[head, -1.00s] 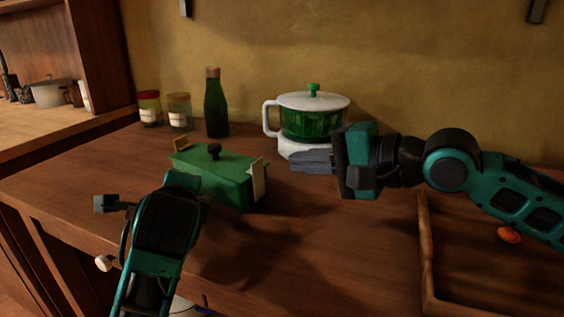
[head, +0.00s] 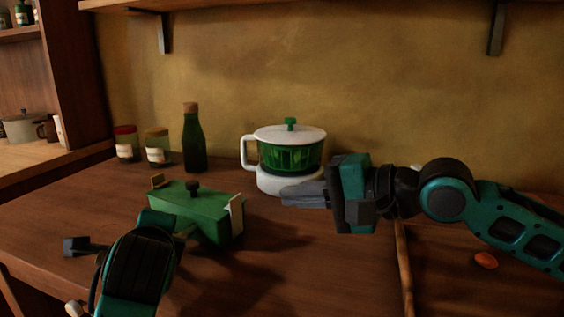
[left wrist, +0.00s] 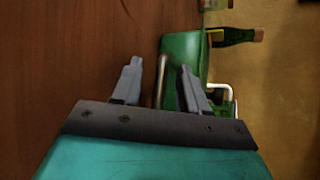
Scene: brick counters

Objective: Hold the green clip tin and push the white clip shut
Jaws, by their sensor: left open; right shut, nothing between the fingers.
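The green clip tin (head: 188,208) stands on the counter with a dark knob on its lid. Its white clip (head: 237,216) is at the right end and looks upright along the side; I cannot tell if it is latched.
A white and green lidded appliance (head: 290,155) stands behind my right gripper. A green bottle (head: 193,140) and two jars (head: 126,144) stand behind the tin. A wooden tray (head: 404,270) with an orange item (head: 486,260) lies right. The counter between tin and tray is clear.

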